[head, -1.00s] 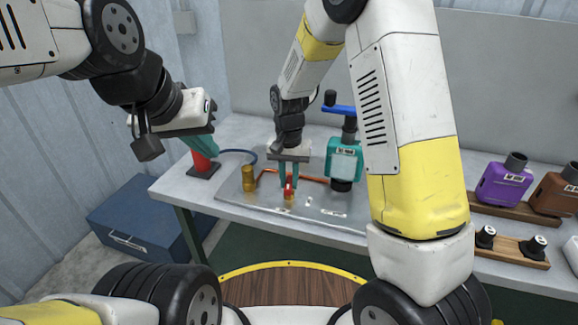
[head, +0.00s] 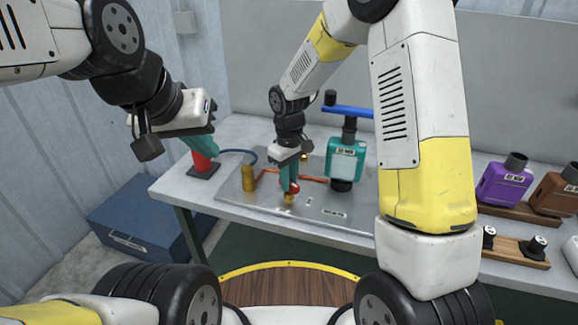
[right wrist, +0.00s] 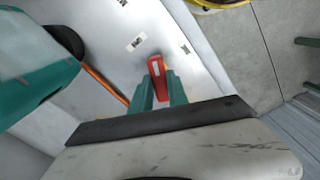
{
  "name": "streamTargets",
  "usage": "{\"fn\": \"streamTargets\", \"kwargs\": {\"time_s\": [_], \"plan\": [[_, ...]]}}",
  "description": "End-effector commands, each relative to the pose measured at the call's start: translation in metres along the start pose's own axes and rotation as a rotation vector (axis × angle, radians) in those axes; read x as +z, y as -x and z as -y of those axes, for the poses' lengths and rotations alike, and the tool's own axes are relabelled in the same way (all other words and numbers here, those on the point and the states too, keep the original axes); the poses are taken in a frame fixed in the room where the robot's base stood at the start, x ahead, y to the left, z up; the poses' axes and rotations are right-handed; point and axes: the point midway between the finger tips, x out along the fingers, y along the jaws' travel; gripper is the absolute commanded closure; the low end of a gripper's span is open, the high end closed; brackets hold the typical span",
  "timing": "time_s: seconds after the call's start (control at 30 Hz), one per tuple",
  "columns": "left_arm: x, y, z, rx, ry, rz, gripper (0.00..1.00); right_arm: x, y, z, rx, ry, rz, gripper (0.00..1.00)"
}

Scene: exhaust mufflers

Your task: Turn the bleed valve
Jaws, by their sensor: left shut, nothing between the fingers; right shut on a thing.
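The bleed valve is a red handle (head: 295,188) on a small brass fitting (head: 289,198) at the front of the metal plate (head: 318,208). My right gripper (head: 287,184) points down over it and is shut on the red handle. In the right wrist view the handle (right wrist: 156,68) sits between the teal fingers (right wrist: 158,90), its outer end showing past them. In the head view the fingers hide part of it. My left gripper (head: 207,149) is shut and empty, above the left end of the table.
A teal pump-like unit (head: 345,160) with a blue lever (head: 348,111) stands right of the valve. A brass cylinder (head: 249,180) and a copper pipe (head: 312,178) are on the plate. A red post (head: 202,165) stands below my left gripper. Purple (head: 502,184) and brown mufflers are farther right.

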Motion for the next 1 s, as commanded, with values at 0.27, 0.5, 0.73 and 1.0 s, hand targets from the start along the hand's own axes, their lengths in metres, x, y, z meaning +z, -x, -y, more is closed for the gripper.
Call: {"fn": "streamTargets", "kwargs": {"time_s": [0.27,0.5,0.73,1.0], "plan": [[0.0,0.0,0.0,0.0,0.0,0.0,1.0,-0.0002,0.0007,-0.001,0.001,0.233,-0.002,1.0],[0.0,0.0,0.0,0.0,0.0,0.0,1.0,-0.0003,0.0007,-0.0008,0.001,0.378,-0.001,1.0],[0.0,0.0,0.0,0.0,0.0,0.0,1.0,-0.0003,0.0007,-0.0007,0.001,0.452,-0.001,1.0],[0.0,0.0,0.0,0.0,0.0,0.0,1.0,-0.0004,0.0007,-0.0007,0.001,0.476,-0.001,1.0]]}}
